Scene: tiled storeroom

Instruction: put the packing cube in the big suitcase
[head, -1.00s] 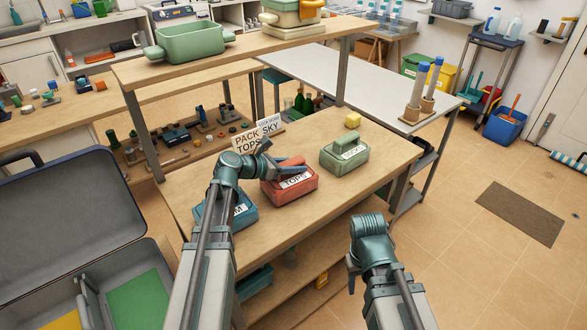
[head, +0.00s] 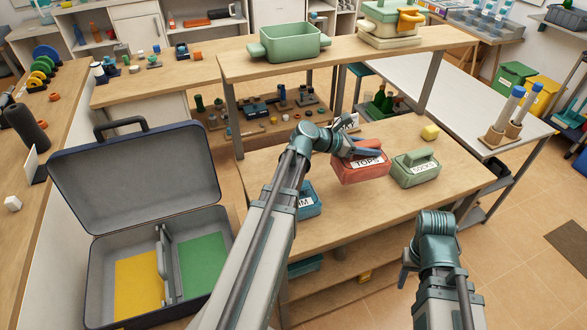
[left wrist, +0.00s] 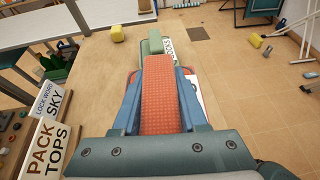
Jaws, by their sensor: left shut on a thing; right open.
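The red packing cube (head: 362,168), labelled TOPS, is held by its top handle in my left gripper (head: 362,148). It appears raised a little above the wooden table, overlapping the green cube in the picture. In the left wrist view its ribbed red handle (left wrist: 164,95) lies between the two blue fingers (left wrist: 160,85). The big suitcase (head: 135,182) lies open at the left, lid up, with a divider between a yellow-floored left compartment and a green-floored right one. My right gripper (head: 407,267) is open and empty, low in front of the table.
A green cube (head: 415,170) labelled SOCKS and a partly hidden blue cube (head: 308,202) stand on the table. A sign reading PACK TOPS (left wrist: 45,150) stands there too. A raised shelf (head: 345,58) with green containers runs behind.

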